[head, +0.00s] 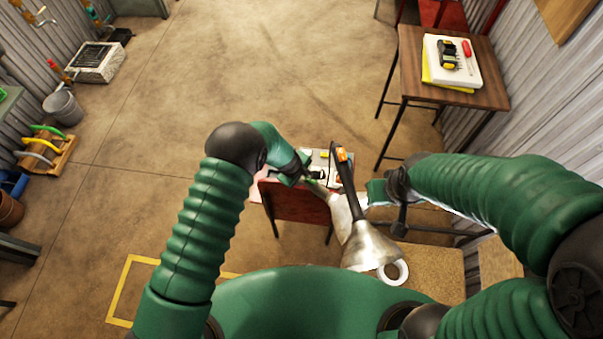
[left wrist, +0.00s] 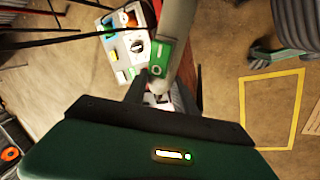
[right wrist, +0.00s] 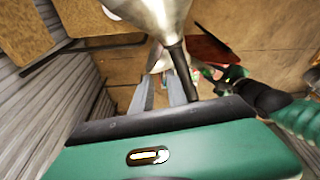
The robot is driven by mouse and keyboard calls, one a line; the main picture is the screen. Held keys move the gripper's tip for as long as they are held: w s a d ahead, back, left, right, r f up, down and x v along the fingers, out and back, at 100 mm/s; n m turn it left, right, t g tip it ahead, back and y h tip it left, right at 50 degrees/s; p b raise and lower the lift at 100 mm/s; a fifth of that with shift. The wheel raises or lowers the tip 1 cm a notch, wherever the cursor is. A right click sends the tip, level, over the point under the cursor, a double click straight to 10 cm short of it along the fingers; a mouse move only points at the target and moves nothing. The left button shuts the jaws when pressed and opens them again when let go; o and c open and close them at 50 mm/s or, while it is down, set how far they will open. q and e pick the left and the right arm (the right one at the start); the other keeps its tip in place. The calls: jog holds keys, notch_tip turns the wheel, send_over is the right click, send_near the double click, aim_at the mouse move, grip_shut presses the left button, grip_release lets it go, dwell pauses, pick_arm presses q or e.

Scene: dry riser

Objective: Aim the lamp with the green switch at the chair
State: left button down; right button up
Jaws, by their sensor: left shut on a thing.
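A lamp with a green switch (left wrist: 157,57) on its grey arm shows in the left wrist view. My left gripper (head: 308,182) is shut on this lamp near the switch; its fingers are partly hidden in the left wrist view (left wrist: 150,92). A pale cone-shaped shade (head: 341,214) lies just right of that grip. A second lamp, with a silver shade (head: 368,248), a dark arm and an orange switch (head: 342,154), stands in front. My right gripper (right wrist: 162,95) is open, its fingers apart below the silver shade. A red chair-like piece (head: 437,12) is at the top right, partly cut off.
A small red-topped table (head: 297,204) with assorted items stands under the left gripper. A wooden table (head: 408,78) with a drill stands right. A bucket (head: 63,106) stands left. The middle floor is clear.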

pick_arm(q)
jog(key=shift+w+r, duration=0.1)
jog(key=shift+r, duration=0.05)
jog(key=shift+a+n, duration=0.15)
jog(key=shift+n, duration=0.15)
jog(key=c, duration=1.3)
grip_release()
jog(key=o, duration=0.3)
jog(key=shift+s, duration=0.2)
jog(key=p+v, duration=0.1)
jog(key=v, duration=1.5)
jog(key=shift+r, duration=0.2)
